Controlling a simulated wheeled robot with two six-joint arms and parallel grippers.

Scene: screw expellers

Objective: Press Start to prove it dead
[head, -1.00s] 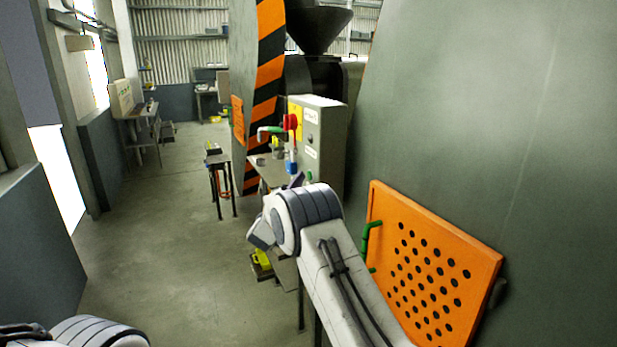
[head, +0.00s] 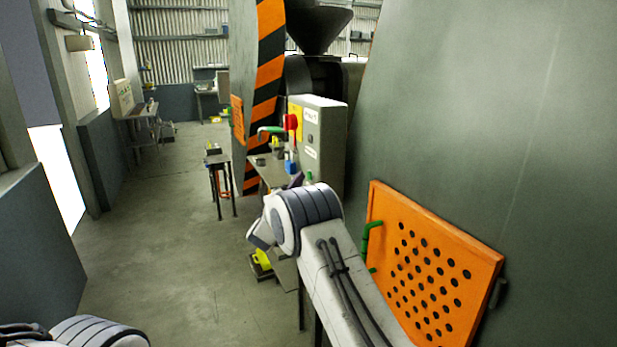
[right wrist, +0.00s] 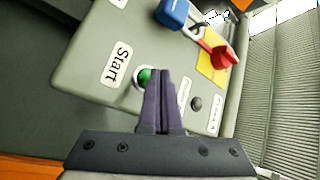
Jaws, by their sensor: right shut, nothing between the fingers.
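The grey control box (head: 319,140) stands beside the machine in the head view. In the right wrist view its face carries a "Start" label (right wrist: 117,64) beside a round green button (right wrist: 144,76). My right gripper (right wrist: 171,76) is shut and empty, its fingertips right at the green button and partly covering it. I cannot tell whether they touch it. A red switch handle (right wrist: 218,48) on a yellow plate (right wrist: 212,66) has a blue padlock (right wrist: 173,14) by it. The red handle (head: 291,122) also shows in the head view. My left gripper is out of view.
A dark round knob (right wrist: 196,103) sits on the box face near the fingers. An orange perforated guard (head: 430,265) with green handles is on the large grey machine at right. A small table (head: 218,160) stands beyond. The floor to the left is clear.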

